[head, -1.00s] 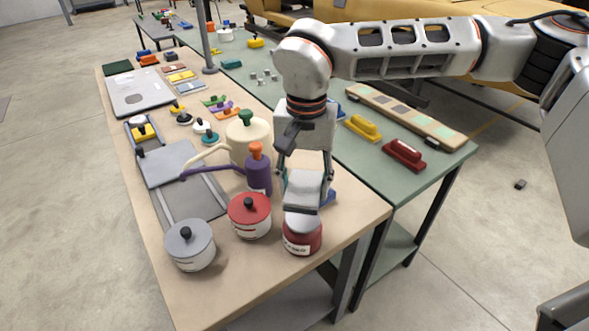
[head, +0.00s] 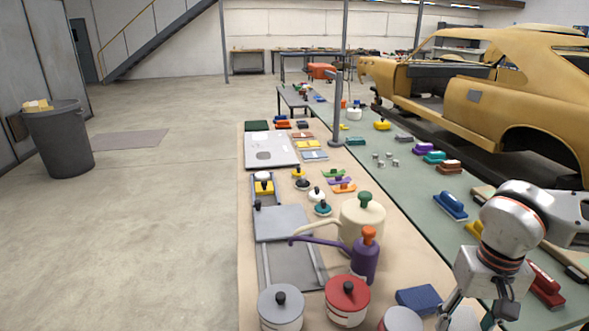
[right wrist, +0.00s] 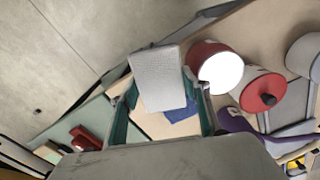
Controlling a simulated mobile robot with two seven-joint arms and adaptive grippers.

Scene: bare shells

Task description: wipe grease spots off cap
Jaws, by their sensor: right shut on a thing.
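A low red tin with a pale, round flat top, probably the cap, is cut off at the bottom of the head view (head: 402,319). It also shows in the right wrist view (right wrist: 217,68), where the top looks plain white; I see no grease spots on it. My right gripper (head: 476,318) is low at the right of the tin, partly cut off. It is shut on a pale grey pad (right wrist: 158,78), which looks apart from the tin. My left gripper is out of view.
A red-lidded pot (head: 347,300), grey-lidded pot (head: 281,306), purple can (head: 365,260) and cream can (head: 360,221) crowd the tabletop left of the tin. A blue block (head: 419,298) lies behind the tin.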

